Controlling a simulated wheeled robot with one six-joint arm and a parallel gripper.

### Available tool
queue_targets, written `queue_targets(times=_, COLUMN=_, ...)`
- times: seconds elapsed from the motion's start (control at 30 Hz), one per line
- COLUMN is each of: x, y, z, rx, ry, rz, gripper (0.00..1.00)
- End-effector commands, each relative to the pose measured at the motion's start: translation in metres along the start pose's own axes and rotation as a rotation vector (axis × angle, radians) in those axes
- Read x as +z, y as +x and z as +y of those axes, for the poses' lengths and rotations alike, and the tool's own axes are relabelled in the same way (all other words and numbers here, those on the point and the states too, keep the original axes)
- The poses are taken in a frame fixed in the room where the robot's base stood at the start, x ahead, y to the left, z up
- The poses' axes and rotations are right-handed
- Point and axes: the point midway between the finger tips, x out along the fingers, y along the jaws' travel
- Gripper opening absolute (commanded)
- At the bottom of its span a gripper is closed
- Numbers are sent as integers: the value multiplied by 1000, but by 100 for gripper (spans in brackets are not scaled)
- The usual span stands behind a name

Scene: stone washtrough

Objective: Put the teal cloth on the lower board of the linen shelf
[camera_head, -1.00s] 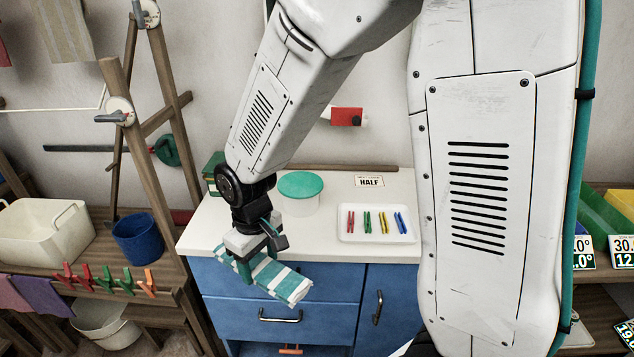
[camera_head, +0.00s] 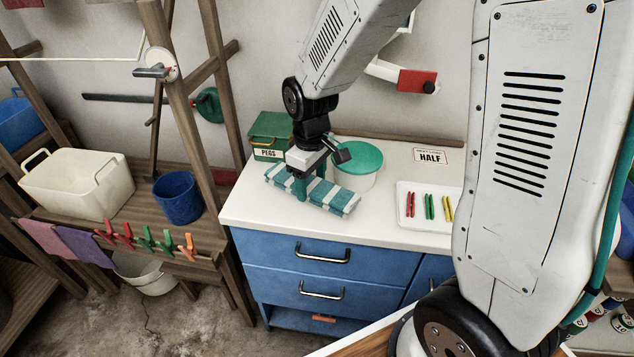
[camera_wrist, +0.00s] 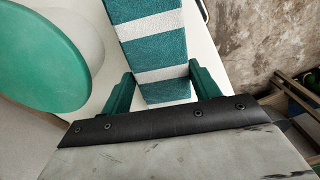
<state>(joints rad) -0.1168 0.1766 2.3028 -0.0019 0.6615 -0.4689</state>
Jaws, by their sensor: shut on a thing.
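The teal cloth (camera_head: 328,193) is a folded strip with teal and white stripes. My gripper (camera_head: 300,188) is shut on it near its middle, fingers pointing down. In the head view the cloth appears over the left part of the white counter; whether it touches the top I cannot tell. The wrist view shows the cloth (camera_wrist: 155,45) between the two green fingers of my gripper (camera_wrist: 162,88), one end stretching away. No linen shelf can be made out for certain. A wooden rack (camera_head: 125,238) with boards stands at the left.
A lidded tub (camera_head: 358,165), a green pegs box (camera_head: 270,136) and a white peg tray (camera_head: 408,222) stand on the counter (camera_head: 250,205) near the cloth. The rack holds a cream basin (camera_head: 78,188) and a blue bucket (camera_head: 178,197). Bare floor (camera_head: 215,320) lies before the rack.

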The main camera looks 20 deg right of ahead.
Motion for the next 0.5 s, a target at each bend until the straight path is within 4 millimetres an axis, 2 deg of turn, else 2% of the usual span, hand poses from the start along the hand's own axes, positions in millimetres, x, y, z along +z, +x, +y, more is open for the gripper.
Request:
queue_targets(times=0.1, x=-4, y=2, z=15, rx=0, ry=2, rz=-1, gripper=37)
queue_targets(times=0.33, x=-8, y=4, z=30, rx=-1, ry=1, rz=-1, gripper=37)
queue_targets(times=0.5, x=-8, y=31, z=30, rx=-2, ry=-2, rz=-4, gripper=37)
